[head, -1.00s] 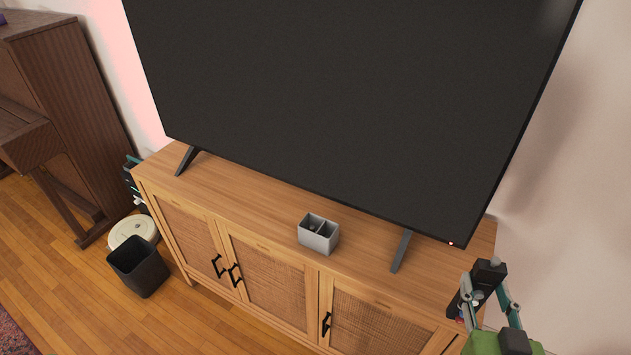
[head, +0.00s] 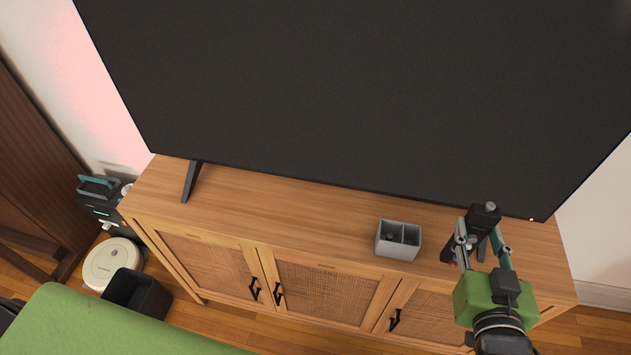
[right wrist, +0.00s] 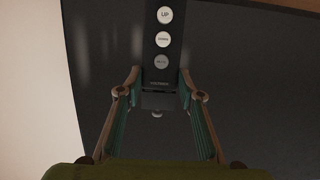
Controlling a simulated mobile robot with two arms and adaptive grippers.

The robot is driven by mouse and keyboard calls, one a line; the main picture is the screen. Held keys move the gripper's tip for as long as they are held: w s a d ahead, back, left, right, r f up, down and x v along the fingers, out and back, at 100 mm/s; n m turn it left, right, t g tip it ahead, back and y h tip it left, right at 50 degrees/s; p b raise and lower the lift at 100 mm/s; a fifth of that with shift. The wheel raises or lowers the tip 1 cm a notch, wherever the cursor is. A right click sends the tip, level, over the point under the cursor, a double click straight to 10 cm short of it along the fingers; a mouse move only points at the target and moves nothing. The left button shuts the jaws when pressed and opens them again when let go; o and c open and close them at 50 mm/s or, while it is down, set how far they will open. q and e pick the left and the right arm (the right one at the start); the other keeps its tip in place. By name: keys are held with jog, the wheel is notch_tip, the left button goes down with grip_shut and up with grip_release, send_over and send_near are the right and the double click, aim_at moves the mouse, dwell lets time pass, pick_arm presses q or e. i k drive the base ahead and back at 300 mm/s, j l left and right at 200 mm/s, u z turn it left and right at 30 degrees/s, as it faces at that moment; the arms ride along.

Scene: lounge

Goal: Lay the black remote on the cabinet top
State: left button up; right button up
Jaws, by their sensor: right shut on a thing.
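The black remote (head: 484,216) is in my right gripper (head: 482,236), above the right part of the wooden cabinet top (head: 285,205). In the right wrist view the remote (right wrist: 162,58) lies between the two fingers, with round pale buttons facing the camera. Its far end runs out of the top of that view. My right gripper is shut on it. In the head view the remote's lower side is partly hidden by the fingers, and I cannot tell the exact gap to the wood. My left gripper is not in view.
A grey divided holder (head: 398,241) stands on the cabinet top, left of my right gripper. A large television (head: 350,90) stands behind, with one foot (head: 191,181) at left. The wood between that foot and the holder is clear. A dark bin (head: 138,293) stands on the floor at left.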

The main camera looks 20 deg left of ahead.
aim_at(292, 218)
jog(key=j, duration=0.7)
jog(key=i+j, duration=0.15)
jog(key=j, duration=1.3)
jog(key=i, duration=0.1)
